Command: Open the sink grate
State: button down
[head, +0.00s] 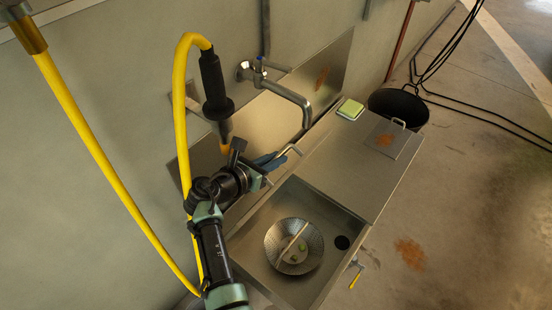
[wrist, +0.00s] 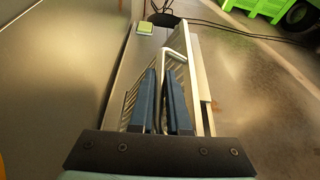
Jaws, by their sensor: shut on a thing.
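The steel sink (head: 325,205) is in the middle of the head view, and its basin stands uncovered on the side facing the camera. My gripper (head: 268,163) is above the back left part of the sink. Its blue fingers (wrist: 168,100) are shut on a bent metal rod handle (wrist: 181,58), which also shows beside them in the head view (head: 291,151). A ribbed metal surface (wrist: 131,103), likely the grate, shows beside and beyond the fingers in the wrist view. My fingers hide much of it, and I cannot tell its tilt.
A round strainer (head: 273,255) holding small things sits in the basin. The faucet (head: 290,98) and a hanging black sprayer on a yellow hose (head: 181,100) are close to my arm. A green sponge (head: 351,109) and a handled plate (head: 397,141) lie on the counter.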

jog(key=c, duration=0.9)
grip_release()
jog(key=shift+f, duration=0.1)
jog(key=shift+s+a+r, duration=0.15)
jog(key=shift+r, duration=0.05)
jog(key=p+v, duration=0.5)
jog(key=v, duration=0.7)
jog(key=shift+s+a, duration=0.1)
jog(key=shift+s, duration=0.05)
